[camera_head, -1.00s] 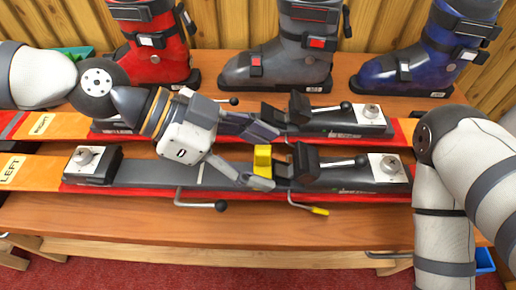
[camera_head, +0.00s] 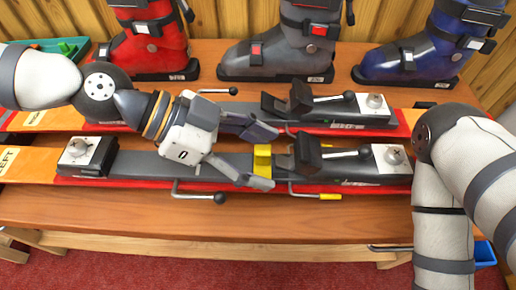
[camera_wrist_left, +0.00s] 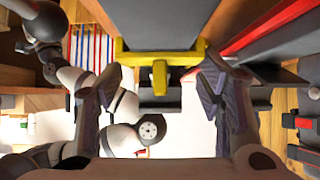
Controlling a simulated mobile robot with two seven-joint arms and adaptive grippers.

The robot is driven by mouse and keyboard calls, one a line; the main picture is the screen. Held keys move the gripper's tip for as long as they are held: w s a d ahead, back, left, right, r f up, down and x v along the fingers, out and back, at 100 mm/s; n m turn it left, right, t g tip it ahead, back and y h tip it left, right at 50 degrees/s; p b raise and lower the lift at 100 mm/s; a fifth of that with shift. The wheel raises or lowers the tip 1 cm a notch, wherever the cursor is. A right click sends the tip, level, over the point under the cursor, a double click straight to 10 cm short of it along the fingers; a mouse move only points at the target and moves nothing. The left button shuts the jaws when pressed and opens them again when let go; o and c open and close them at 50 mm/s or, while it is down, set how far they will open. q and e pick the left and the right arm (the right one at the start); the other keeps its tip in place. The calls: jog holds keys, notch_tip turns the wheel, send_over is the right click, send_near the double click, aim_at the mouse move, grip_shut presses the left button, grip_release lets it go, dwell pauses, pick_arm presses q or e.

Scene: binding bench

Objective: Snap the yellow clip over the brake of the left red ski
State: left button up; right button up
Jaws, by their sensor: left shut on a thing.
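The left red ski (camera_head: 30,165) lies along the front of the bench, with a dark binding (camera_head: 350,165) on it. A brake arm with a yellow tip (camera_head: 330,196) sticks out on its near side. My left gripper (camera_head: 268,157) is over this ski, just left of the rear binding block. It is shut on the yellow clip (camera_head: 262,161), which stands upright between its fingertips. In the left wrist view the clip (camera_wrist_left: 160,75) shows as a yellow bar with a middle tab, between my fingers (camera_wrist_left: 158,95). I cannot tell whether it grips the brake. My right gripper is out of view.
The right ski (camera_head: 60,121) lies parallel behind. Red (camera_head: 150,45), grey (camera_head: 275,50) and blue (camera_head: 425,50) boots stand along the back. A green tray (camera_head: 65,48) is at far left, a blue bin (camera_head: 484,254) at lower right.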

aim_at(258, 152)
pick_arm(q)
jog(key=o, duration=1.3)
jog(key=o, duration=0.4)
jog(key=shift+r+p, duration=2.15)
jog(key=shift+r, duration=2.9)
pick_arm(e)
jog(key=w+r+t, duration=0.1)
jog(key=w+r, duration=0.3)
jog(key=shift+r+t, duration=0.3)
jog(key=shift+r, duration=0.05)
pick_arm(q)
jog(key=shift+f, duration=0.1)
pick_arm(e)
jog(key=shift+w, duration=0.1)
